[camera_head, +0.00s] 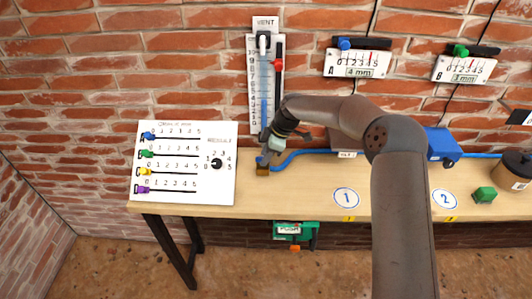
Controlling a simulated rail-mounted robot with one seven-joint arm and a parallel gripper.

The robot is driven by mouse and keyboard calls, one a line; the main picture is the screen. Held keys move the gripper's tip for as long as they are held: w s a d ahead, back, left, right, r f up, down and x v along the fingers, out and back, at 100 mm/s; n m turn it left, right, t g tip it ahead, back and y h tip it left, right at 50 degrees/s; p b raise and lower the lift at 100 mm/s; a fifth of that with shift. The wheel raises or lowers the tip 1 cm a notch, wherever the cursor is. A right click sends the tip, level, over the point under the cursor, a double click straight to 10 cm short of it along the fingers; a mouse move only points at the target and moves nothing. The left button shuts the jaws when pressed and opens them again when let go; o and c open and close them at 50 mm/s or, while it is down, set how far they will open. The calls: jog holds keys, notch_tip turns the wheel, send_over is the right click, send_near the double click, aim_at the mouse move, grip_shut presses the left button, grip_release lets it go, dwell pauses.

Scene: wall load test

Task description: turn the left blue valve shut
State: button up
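A small blue part (260,161), which looks like the left blue valve's handle, sits above a brass-coloured block (262,171) on the wooden bench, near the wall. A blue hose (292,158) runs right from there. My gripper (268,152) points down at this spot, right over the blue part. The fingers are small and partly hidden, so I cannot tell whether they are open, shut or touching the blue part. The valve handle's angle is too small to read.
A white slider panel (183,190) stands at the left of the bench (300,198). A vent gauge (264,80) is on the brick wall just behind my gripper. To the right are a blue box (442,145), a green block (485,195) and a dark-topped container (513,170).

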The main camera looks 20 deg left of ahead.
jog(key=shift+f, duration=0.15)
grip_shut()
